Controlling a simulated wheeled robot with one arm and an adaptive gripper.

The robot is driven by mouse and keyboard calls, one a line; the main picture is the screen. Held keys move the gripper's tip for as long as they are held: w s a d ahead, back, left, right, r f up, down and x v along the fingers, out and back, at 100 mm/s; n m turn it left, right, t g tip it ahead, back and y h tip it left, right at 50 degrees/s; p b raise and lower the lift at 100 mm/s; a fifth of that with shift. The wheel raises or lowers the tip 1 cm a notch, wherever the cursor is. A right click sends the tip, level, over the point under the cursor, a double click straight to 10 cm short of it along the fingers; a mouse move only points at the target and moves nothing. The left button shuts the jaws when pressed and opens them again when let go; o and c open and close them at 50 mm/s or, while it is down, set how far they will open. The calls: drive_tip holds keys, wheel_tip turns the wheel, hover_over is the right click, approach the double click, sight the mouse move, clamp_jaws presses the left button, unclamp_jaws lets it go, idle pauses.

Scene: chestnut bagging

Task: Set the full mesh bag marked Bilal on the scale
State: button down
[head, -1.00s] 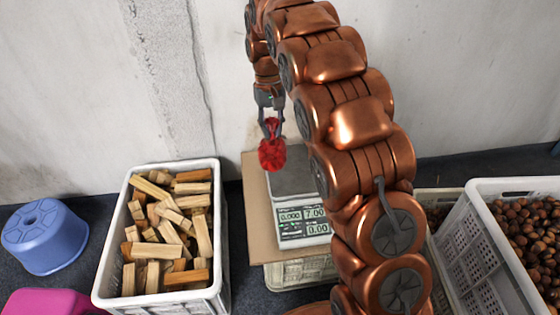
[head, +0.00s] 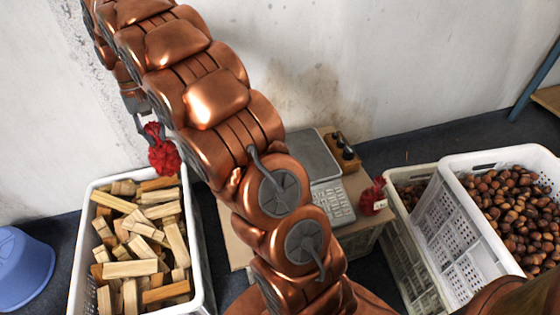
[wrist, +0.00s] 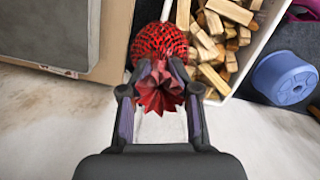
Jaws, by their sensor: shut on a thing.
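My gripper (head: 148,128) is shut on the gathered neck of a full red mesh bag (head: 163,153). The bag hangs in the air, left of the scale and near the far end of the wood crate. In the wrist view the bag (wrist: 160,42) shows dark contents through its mesh, beyond the fingers (wrist: 158,80). No name can be read on it. The scale (head: 314,158) has a grey pan and a keypad front; my arm covers part of it. The visible pan is bare. A second red bag (head: 373,198) with a white tag stands right of the scale; its tag is unreadable.
A white crate (head: 76,262) of wood blocks stands at left, beside a blue stool (head: 22,268). A small wooden block holder (head: 342,152) is beside the scale. White crates at right hold chestnuts (head: 512,205). A wall stands behind.

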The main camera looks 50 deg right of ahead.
drive_tip(key=s+d+f+m+t+y, duration=0.1)
drive_tip(key=s+d+f+m, duration=0.1)
drive_tip(key=s+d+m, duration=0.5)
drive_tip(key=s+d+f+m+t, duration=0.1)
drive_tip(key=s+d+f+m, duration=0.1)
drive_tip(key=s+d+m, duration=0.5)
drive_tip(key=s+d+f+m+t+b, duration=0.1)
drive_tip(key=s+d+f+m, duration=0.15)
drive_tip(key=s+m, duration=0.45)
drive_tip(key=s+d+f+m+t+b, duration=0.1)
drive_tip(key=s+d+f+m, duration=0.15)
drive_tip(key=s+m, duration=0.45)
drive_tip(key=w+d+f+m+h+b, duration=0.1)
drive_tip(key=w+d+f+b, duration=0.3)
drive_tip(key=w+d, duration=0.7)
drive_tip(key=w+m+b, duration=0.1)
drive_tip(key=w, duration=0.1)
drive_tip(key=shift+w+d+f, duration=0.15)
drive_tip(key=shift+w+d, duration=0.05)
drive_tip(key=shift+w, duration=0.15)
drive_tip(key=shift+f, duration=0.1)
drive_tip(key=c, duration=0.8)
unclamp_jaws()
drive_tip(key=shift+c, duration=0.2)
